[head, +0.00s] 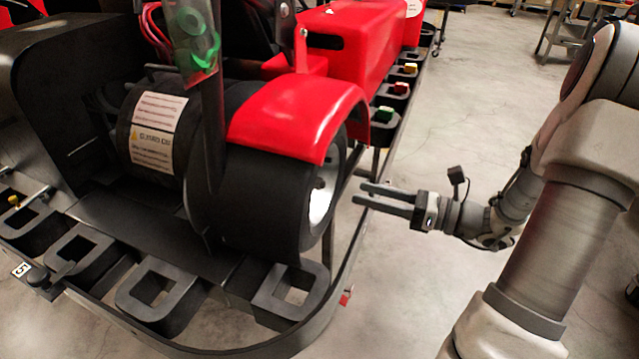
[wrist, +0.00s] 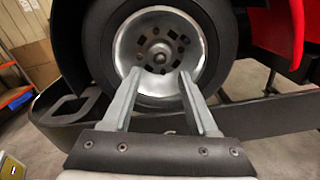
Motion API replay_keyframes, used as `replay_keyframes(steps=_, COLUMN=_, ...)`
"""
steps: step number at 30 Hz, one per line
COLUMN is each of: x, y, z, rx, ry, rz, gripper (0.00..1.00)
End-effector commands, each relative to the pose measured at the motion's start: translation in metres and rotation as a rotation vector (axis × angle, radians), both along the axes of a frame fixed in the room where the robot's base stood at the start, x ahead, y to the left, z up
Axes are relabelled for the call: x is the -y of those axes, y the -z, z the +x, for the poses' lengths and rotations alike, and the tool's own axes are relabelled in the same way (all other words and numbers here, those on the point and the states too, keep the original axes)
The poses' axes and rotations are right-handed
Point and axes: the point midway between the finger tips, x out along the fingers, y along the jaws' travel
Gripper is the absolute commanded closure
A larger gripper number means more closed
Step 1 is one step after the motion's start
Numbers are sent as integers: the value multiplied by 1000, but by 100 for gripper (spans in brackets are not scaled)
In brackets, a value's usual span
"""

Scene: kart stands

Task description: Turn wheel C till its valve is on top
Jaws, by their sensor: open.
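A kart wheel stands at the kart's near corner, with a black tyre (head: 270,205) under a red fender (head: 300,115). I cannot read a letter on it. In the wrist view the wheel's silver rim (wrist: 128,52) faces me, with a hub in the middle and several slots around it. I cannot make out the valve; my fingers hide part of the lower rim. My gripper (head: 362,193) is open and empty, its two fingers pointing at the wheel face. In the wrist view the fingertips (wrist: 160,75) lie in front of the rim's lower half; whether they touch it I cannot tell.
A black bumper rail (head: 330,315) with square sockets curves around the kart below the wheel. The concrete floor (head: 440,130) behind my gripper is clear.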

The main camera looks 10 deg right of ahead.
Motion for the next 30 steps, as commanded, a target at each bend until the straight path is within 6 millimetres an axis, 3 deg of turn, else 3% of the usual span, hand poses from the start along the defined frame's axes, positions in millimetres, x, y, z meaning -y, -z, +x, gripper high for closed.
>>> replay_keyframes(steps=7, x=-46, y=2, z=32, rx=1, ry=-5, rz=0, gripper=41)
replay_keyframes(steps=15, x=-78, y=1, z=56, rx=1, ry=-2, rz=0, gripper=41)
replay_keyframes(steps=28, x=-86, y=0, z=62, rx=1, ry=1, rz=0, gripper=41)
replay_keyframes(steps=30, x=-86, y=0, z=62, rx=1, ry=1, rz=0, gripper=53)
